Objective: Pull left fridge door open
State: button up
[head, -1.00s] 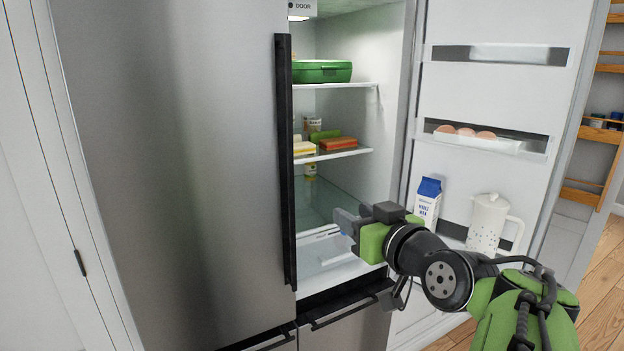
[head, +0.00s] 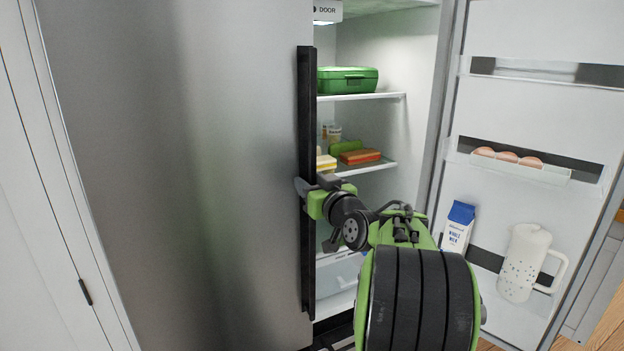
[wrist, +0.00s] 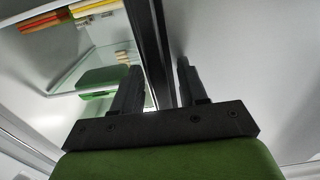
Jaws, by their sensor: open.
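The left fridge door (head: 180,180) is a closed grey steel panel. Its long black vertical handle (head: 306,110) runs along the door's right edge. My gripper (head: 313,187) is at the handle, a little below its mid-height. In the wrist view, the open fingers (wrist: 157,88) stand on either side of the handle bar (wrist: 150,35), with one finger on the door-panel side and one on the fridge-interior side. I cannot tell whether either finger touches the bar. My arm hides part of the lower shelves.
The right fridge door (head: 520,110) stands wide open, with eggs (head: 508,156), a milk carton (head: 458,226) and a white pitcher (head: 523,262) in its racks. Inside are a green box (head: 347,80) and food packs on shelves. A white wall panel (head: 50,200) borders the left.

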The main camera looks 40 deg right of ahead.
jog(key=shift+s+a+r, duration=0.1)
jog(key=shift+s, duration=0.05)
grip_shut()
jog(key=shift+s, duration=0.1)
